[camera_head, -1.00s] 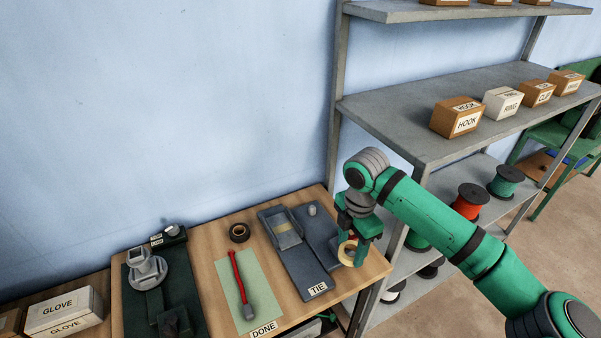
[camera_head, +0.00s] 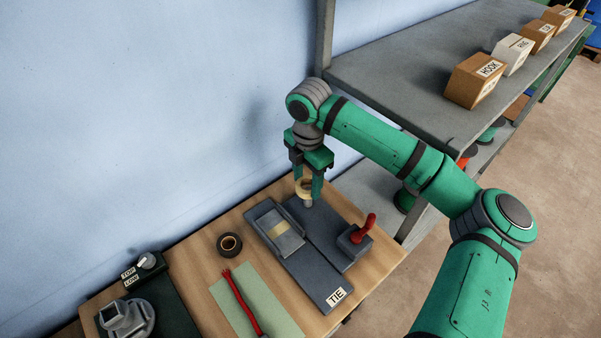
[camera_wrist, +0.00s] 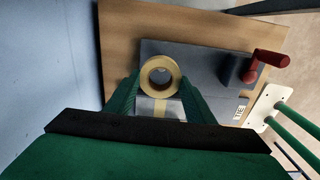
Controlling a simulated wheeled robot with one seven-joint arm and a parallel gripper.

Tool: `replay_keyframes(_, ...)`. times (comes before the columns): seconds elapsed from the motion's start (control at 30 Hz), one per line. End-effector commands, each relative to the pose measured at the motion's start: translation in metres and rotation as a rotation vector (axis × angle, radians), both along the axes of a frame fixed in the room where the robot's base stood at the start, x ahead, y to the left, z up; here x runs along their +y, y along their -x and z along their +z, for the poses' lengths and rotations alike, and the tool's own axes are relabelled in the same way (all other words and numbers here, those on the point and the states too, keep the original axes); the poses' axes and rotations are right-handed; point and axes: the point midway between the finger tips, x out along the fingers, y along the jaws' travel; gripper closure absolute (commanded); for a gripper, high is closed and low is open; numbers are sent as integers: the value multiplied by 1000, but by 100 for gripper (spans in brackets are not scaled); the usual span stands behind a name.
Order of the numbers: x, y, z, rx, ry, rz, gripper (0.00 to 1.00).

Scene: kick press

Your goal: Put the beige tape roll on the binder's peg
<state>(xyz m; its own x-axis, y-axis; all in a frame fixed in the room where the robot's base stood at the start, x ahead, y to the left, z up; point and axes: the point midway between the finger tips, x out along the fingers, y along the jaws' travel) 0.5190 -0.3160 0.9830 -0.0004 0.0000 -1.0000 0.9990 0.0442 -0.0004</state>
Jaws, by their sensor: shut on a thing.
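The beige tape roll (camera_head: 304,195) is held between the fingers of my gripper (camera_head: 309,188), which is shut on it. In the wrist view the roll (camera_wrist: 145,77) shows face-on between the fingertips, its hole facing the camera. The binder (camera_head: 318,272) is a dark grey base labelled TIE on the wooden bench. Its short grey peg (camera_head: 309,204) shows just below the roll at the back of the base. The roll looks above the peg; I cannot tell whether they touch or how well the hole lines up.
The binder's red handle (camera_head: 364,229) stands up on its right side. A black tape roll (camera_head: 229,244) lies on the bench to the left, near a red tool (camera_head: 243,303) on a green mat (camera_head: 262,300). The blue wall is close behind; a grey shelf (camera_head: 420,80) stands right.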

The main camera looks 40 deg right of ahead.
Motion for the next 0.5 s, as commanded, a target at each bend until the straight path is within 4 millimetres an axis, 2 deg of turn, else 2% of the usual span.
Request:
replay_keyframes(0.4, -1, 0, -1, -1, -3, -1, 73)
replay_keyframes(0.5, -2, 1, -7, 0, -2, -1, 73)
